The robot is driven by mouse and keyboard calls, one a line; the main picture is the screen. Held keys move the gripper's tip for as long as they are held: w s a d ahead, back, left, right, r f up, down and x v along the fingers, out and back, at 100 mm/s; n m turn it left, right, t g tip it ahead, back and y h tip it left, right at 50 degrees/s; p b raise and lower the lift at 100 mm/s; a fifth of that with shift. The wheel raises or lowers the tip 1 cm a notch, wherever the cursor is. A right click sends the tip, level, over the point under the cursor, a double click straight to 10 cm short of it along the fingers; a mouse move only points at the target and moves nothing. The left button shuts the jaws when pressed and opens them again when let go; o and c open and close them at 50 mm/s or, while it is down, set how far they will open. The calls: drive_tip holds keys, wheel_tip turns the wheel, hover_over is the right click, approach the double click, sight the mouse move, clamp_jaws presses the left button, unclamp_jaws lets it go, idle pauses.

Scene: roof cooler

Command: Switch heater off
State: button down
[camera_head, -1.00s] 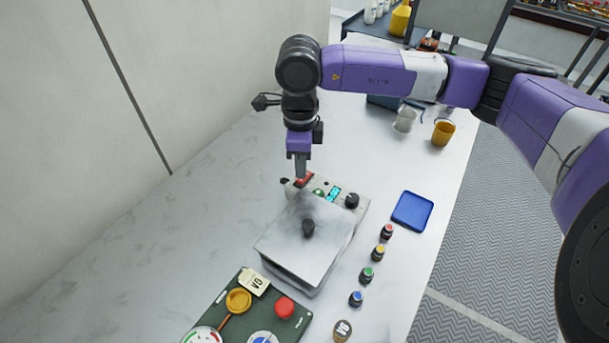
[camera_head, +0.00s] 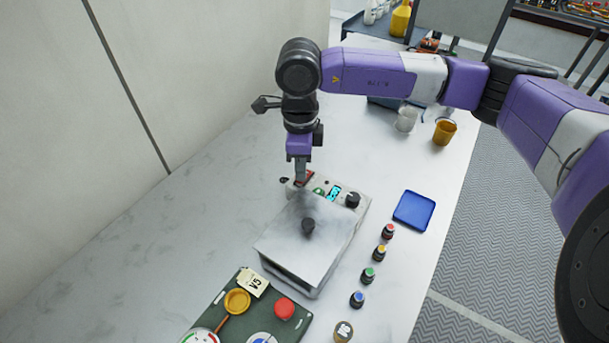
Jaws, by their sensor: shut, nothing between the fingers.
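The heater (camera_head: 306,237) is a box with a grey metal top plate and a dark round piece on that plate. Its panel at the far edge carries a red switch (camera_head: 306,178), a green round button (camera_head: 319,191), a lit cyan display (camera_head: 334,193) and a black knob (camera_head: 352,200). My gripper (camera_head: 300,183) points down, shut and empty, with its fingertips at the red switch. The fingers partly hide the switch, so I cannot tell which way it is set or whether they press it.
A blue tray (camera_head: 413,210) lies right of the heater. Several small capped bottles (camera_head: 380,253) stand in a row in front of the tray. A green board (camera_head: 228,304) with a red button is at the front. Cups (camera_head: 444,131) stand at the back right. The counter left of the heater is clear.

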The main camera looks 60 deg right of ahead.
drive_tip(key=shift+f+b, duration=0.3)
drive_tip(key=shift+r, duration=0.1)
drive_tip(key=shift+r+p, duration=1.3)
drive_tip(key=shift+r, duration=2.15)
